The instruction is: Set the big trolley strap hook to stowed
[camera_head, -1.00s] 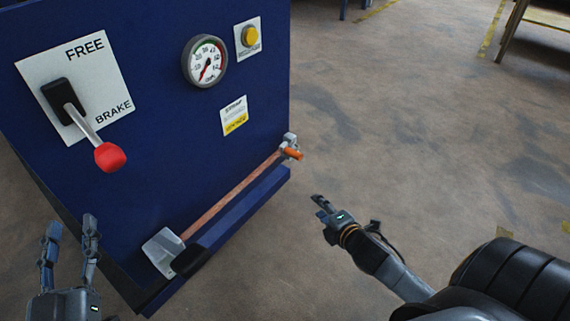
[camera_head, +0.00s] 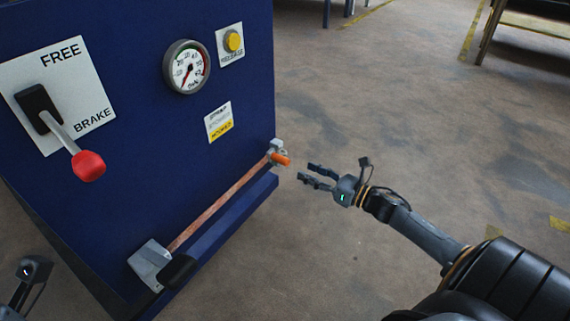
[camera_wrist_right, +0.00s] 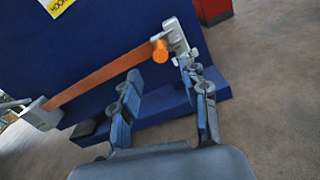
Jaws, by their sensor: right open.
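The strap hook is a grey metal piece with an orange grip (camera_head: 281,160) at the right edge of the blue trolley panel. A brown strap (camera_head: 218,205) runs taut from it down to a grey bracket (camera_head: 150,262) with a black handle at lower left. My right gripper (camera_head: 311,173) is open and empty, just right of the orange grip and apart from it. In the right wrist view the orange grip (camera_wrist_right: 160,51) shows beyond the open fingers (camera_wrist_right: 163,98). My left gripper (camera_head: 28,272) is partly in view at the lower left edge; its fingers are not clear.
The blue panel (camera_head: 130,150) carries a FREE/BRAKE lever with a red knob (camera_head: 88,166), a gauge (camera_head: 186,67), a yellow button (camera_head: 233,41) and a strap label (camera_head: 219,121) with its yellow lower part marked. A ledge (camera_head: 225,235) juts out below the strap. Floor to the right is clear.

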